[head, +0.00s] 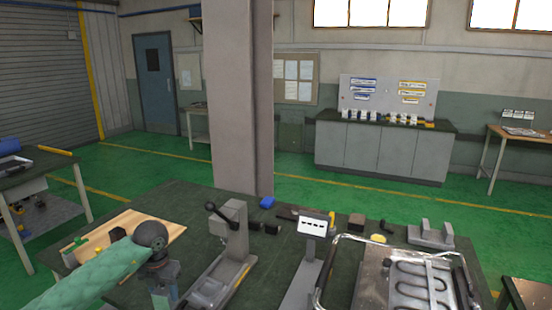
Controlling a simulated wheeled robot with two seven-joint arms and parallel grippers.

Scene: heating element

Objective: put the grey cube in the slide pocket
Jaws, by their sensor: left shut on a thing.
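My left gripper (163,292) points down over the near left of the dark green workbench. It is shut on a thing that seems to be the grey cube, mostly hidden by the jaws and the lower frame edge. To its right stands a grey lever press (233,228) with a black knob. Its long grey slide base (211,287) runs toward me; I cannot make out the pocket in it clearly. The gripper is left of this base, apart from it. My right gripper is not in view.
A wooden board (150,226) with green and yellow parts lies behind my left wrist. A white-faced panel on a stand (313,227) and a metal tray with a heating coil (402,278) are to the right. A blue object (268,202) and a grey bracket (430,236) stand farther back.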

